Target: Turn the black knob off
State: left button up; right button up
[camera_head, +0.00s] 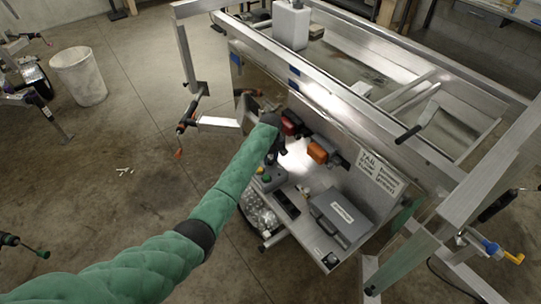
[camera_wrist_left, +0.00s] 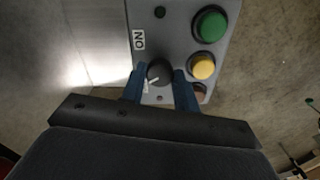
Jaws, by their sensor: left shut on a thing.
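The black knob (camera_wrist_left: 160,72) sits on a grey control box (camera_wrist_left: 172,30) in the left wrist view. It has a white pointer mark, which points to the lower left, and an "ON" label stands above it to the left. My left gripper (camera_wrist_left: 160,84) has its two blue fingers on either side of the knob, shut on it. In the head view my left arm reaches to the control box (camera_head: 268,181), and the fingers and knob are hidden behind my arm. My right gripper is not in view.
Green (camera_wrist_left: 211,25) and yellow (camera_wrist_left: 202,66) buttons and a partly hidden reddish button (camera_wrist_left: 199,92) lie just right of the knob. A grey box (camera_head: 342,217) stands on the metal shelf. An orange part (camera_head: 320,150) is on the panel above. Open floor lies left.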

pick_arm(q)
jog(key=shift+r+n, duration=0.15)
jog(key=shift+n, duration=0.25)
jog(key=shift+n+p, duration=0.3)
jog(key=shift+n, duration=0.5)
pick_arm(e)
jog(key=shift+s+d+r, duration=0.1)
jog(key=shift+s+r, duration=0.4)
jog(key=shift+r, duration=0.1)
pick_arm(q)
jog(key=shift+p, duration=0.3)
jog(key=o, duration=1)
jog(key=shift+c, duration=0.2)
